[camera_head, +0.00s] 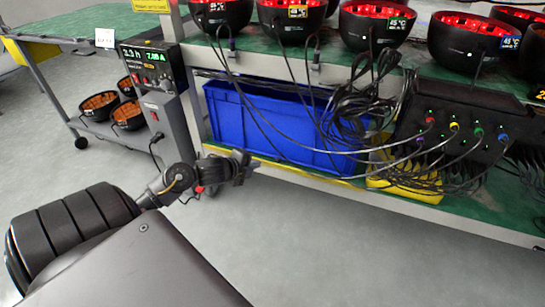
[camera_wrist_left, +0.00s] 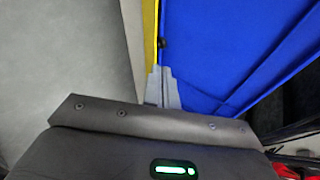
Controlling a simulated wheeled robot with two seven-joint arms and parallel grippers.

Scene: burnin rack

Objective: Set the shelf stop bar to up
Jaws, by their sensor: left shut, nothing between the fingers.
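The shelf stop bar appears as a thin yellow strip (camera_head: 310,174) along the front edge of the lower shelf, low in front of the blue bin (camera_head: 265,125). In the left wrist view a yellow strip (camera_wrist_left: 149,35) runs beside the blue bin (camera_wrist_left: 225,45). My left gripper (camera_head: 250,163) is shut and empty, at the shelf's front edge near the left part of the strip. Its closed fingers (camera_wrist_left: 162,80) overlap the strip's near end in the wrist view; I cannot tell whether they touch it. My right gripper is not in view.
Black cables (camera_head: 365,100) hang from the upper shelf's bowls to a box with coloured plugs (camera_head: 465,120). A grey post with a display unit (camera_head: 153,67) stands left of the bin. A cart (camera_head: 50,75) is further left. The floor in front is clear.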

